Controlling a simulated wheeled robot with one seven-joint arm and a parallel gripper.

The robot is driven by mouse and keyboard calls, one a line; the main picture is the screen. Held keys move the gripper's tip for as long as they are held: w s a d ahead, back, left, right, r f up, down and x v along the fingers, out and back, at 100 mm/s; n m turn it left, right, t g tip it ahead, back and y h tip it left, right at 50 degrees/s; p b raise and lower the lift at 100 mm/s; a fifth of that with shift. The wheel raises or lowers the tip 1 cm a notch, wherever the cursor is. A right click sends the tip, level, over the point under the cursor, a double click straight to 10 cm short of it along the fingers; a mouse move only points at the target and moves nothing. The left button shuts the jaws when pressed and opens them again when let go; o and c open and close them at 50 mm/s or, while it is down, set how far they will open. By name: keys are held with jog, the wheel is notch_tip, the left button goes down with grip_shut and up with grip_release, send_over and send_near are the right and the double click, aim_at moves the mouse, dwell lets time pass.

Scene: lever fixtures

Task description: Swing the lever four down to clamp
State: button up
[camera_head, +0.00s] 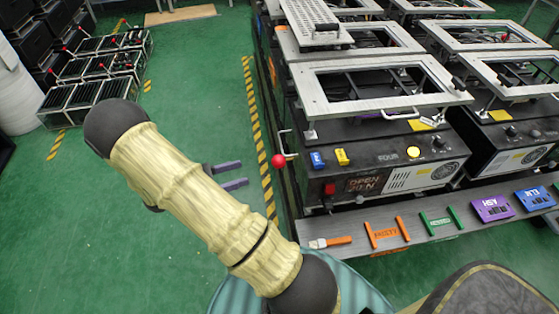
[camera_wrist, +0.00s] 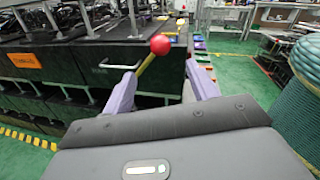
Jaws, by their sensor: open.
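Lever four has a red ball knob (camera_head: 278,160) at the left side of the black box labelled FOUR (camera_head: 400,165). In the wrist view the red ball (camera_wrist: 160,44) sits on a short yellowish rod, pointing up and right. My gripper (camera_head: 244,173) has two purple fingers and is open and empty. In the head view it is left of the knob, with a gap between. In the wrist view my gripper (camera_wrist: 160,68) frames the rod, with the knob above and beyond the fingertips. The metal clamp frame (camera_head: 375,85) stands raised above the box.
A red-lettered display (camera_head: 365,183) on the box appears to read OPEN. A ledge in front carries an orange-handled brush (camera_head: 330,242) and labelled coloured pieces (camera_head: 492,208). A similar box stands to the right. Green floor (camera_head: 190,100) is free to the left.

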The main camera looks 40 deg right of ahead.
aim_at(279, 162)
jog(key=x, duration=1.3)
jog(key=shift+f, duration=0.1)
grip_shut()
